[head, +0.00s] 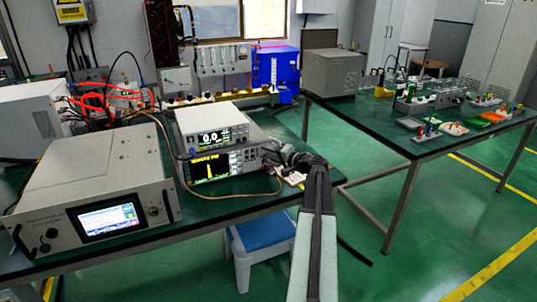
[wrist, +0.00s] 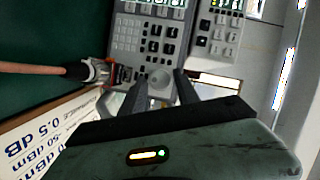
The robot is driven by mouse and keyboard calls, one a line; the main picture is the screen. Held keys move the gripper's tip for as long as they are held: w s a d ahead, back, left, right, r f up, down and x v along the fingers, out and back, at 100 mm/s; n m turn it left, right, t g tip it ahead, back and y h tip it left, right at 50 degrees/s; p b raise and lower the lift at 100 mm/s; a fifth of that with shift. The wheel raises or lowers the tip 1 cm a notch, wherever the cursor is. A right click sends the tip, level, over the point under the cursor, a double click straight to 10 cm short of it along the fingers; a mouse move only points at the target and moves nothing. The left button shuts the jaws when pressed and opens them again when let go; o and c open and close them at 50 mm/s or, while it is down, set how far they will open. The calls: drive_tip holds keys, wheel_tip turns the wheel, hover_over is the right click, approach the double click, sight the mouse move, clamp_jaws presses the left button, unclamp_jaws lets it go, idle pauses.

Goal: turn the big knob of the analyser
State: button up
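The analyser (head: 222,168), a grey bench instrument with a yellow trace on its dark screen, sits on the near table under a second meter. In the wrist view its keypad panel (wrist: 150,38) fills the top middle. My gripper (head: 274,155) is at the right end of the analyser's front. In the wrist view my gripper (wrist: 162,82) has its two dark fingers apart. A pale round knob (wrist: 160,77) shows between them, its lower part hidden. I cannot tell whether a finger touches it. The knob is not clear in the head view.
A cable connector (wrist: 92,71) with an orange-brown cable is left of the fingers, and a printed card (wrist: 50,135) lies below it. A generator box (head: 100,205) stands left on the table. A blue stool (head: 262,240) is below.

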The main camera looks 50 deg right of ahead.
drive_tip(key=shift+o, duration=0.5)
drive_tip(key=s+r+p, duration=0.1)
drive_tip(key=s, duration=0.6)
drive_tip(key=shift+s, duration=0.3)
